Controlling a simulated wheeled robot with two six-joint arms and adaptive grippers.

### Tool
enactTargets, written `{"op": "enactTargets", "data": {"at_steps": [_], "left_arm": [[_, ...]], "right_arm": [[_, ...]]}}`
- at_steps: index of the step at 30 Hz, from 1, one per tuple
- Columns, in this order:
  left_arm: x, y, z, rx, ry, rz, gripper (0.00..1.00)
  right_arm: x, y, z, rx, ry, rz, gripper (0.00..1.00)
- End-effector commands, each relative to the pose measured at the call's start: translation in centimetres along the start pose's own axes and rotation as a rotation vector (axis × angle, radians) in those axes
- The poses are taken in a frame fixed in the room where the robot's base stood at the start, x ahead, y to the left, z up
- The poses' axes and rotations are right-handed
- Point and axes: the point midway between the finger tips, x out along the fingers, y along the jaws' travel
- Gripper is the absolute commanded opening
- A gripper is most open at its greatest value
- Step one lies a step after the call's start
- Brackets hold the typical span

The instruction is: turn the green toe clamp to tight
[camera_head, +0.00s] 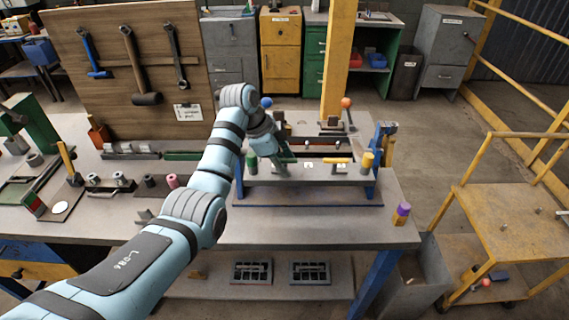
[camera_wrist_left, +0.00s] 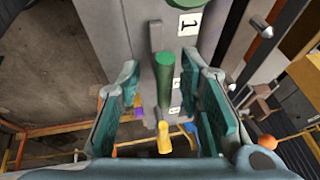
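The green toe clamp shows as a green bar handle (camera_wrist_left: 164,72) in the left wrist view, on the grey fixture face (camera_wrist_left: 199,30) beside the label "1". My left gripper (camera_wrist_left: 163,85) is open, with one finger on each side of the green handle. I see a gap on both sides, so the fingers do not appear to touch it. In the head view my left gripper (camera_head: 281,162) is over the left part of the fixture and mostly hides the clamp. A yellow handle (camera_head: 336,160) sits further right on the fixture; it also shows in the left wrist view (camera_wrist_left: 163,139). My right gripper is not in view.
A green cylinder (camera_head: 252,163) and a yellow cylinder (camera_head: 367,160) stand at the fixture's ends. Blue posts (camera_head: 381,145) frame it. A purple-topped cylinder (camera_head: 401,213) stands at the bench's right edge. The bench front (camera_head: 300,228) is clear. A tool board (camera_head: 110,75) stands behind left.

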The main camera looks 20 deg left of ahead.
Motion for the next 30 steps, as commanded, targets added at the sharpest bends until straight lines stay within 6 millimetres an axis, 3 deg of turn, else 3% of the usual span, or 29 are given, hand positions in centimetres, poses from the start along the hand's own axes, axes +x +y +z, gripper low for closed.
{"op": "enactTargets", "data": {"at_steps": [1, 7, 8, 19, 30], "left_arm": [[-0.1, 0.0, -0.1, 0.0, 0.0, 0.0, 0.33], [0.0, 0.0, -0.1, 0.002, 0.001, 0.0, 0.01], [0.0, 0.0, -0.1, 0.002, 0.001, 0.0, 0.0], [-0.2, -0.1, -0.3, -0.028, -0.005, -0.014, 0.0], [-0.5, 0.0, -0.6, -0.229, -0.048, -0.095, 0.0]], "right_arm": [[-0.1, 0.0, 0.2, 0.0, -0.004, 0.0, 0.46], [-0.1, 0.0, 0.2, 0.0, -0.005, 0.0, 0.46], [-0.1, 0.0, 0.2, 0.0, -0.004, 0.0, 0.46], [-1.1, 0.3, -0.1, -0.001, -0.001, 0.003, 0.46], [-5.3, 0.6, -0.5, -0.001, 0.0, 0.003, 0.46]]}}
